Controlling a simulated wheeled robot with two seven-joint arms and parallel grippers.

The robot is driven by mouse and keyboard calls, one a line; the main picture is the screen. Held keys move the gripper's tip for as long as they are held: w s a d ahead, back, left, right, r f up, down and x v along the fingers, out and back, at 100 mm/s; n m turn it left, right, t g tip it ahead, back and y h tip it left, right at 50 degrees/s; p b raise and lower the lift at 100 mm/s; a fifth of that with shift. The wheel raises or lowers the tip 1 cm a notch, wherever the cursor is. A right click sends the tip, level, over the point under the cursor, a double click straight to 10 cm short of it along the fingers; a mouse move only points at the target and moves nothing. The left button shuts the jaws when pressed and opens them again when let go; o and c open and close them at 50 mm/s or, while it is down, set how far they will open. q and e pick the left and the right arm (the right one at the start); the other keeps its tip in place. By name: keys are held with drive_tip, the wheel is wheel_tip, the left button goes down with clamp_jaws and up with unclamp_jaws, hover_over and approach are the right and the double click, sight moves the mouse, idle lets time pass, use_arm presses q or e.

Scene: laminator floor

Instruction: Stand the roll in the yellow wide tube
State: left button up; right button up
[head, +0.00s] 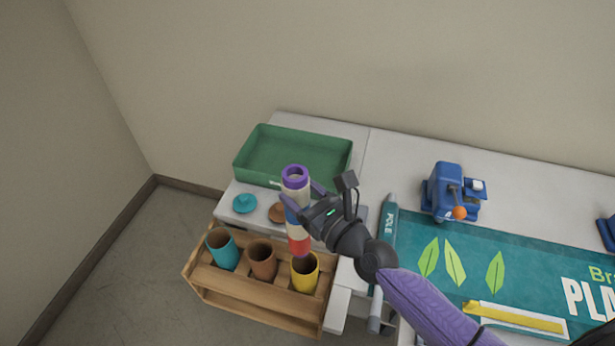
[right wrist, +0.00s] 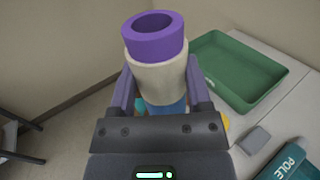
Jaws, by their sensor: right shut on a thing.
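The roll (head: 298,232) is a long tube with purple, cream, blue and red bands. It is held roughly upright, and its purple open top also shows in the right wrist view (right wrist: 156,45). My right gripper (head: 300,212) is shut around the roll's middle, fingers on either side. The yellow wide tube (head: 306,279) stands at the right end of a wooden crate. The roll's lower end overlaps the yellow tube's mouth in the head view; I cannot tell whether it is inside or above. My left gripper is not in view.
The wooden crate (head: 250,302) also holds a teal tube (head: 224,253) and a brown tube (head: 262,264). Behind, on the table, are teal (head: 244,203) and brown (head: 277,212) caps and a green tray (head: 290,180). A blue device (head: 446,190) and a banner (head: 440,262) lie right.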

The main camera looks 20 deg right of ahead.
drive_tip(key=shift+d+h, duration=0.3)
drive_tip(key=shift+d, duration=0.2)
drive_tip(key=shift+d+m+t, duration=0.1)
drive_tip(key=shift+m+t, duration=0.2)
drive_tip(key=b, duration=1.4)
hover_over(307, 253)
drive_tip(key=w, duration=0.1)
drive_tip(key=f, duration=1.4)
drive_tip(key=shift+d, duration=0.2)
wheel_tip(307, 253, down, 8)
drive_tip(key=b, duration=0.8)
drive_tip(key=shift+f, duration=0.15)
wheel_tip(307, 253, down, 5)
drive_tip(key=b, duration=0.4)
drive_tip(key=shift+r+b, duration=0.2)
drive_tip(key=shift+b, duration=0.2)
drive_tip(key=o, duration=1.3)
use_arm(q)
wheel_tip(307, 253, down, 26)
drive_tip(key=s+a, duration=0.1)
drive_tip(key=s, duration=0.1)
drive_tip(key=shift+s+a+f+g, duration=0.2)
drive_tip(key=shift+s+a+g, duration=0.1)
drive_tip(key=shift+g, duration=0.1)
use_arm(e)
drive_tip(key=shift+o, duration=0.2)
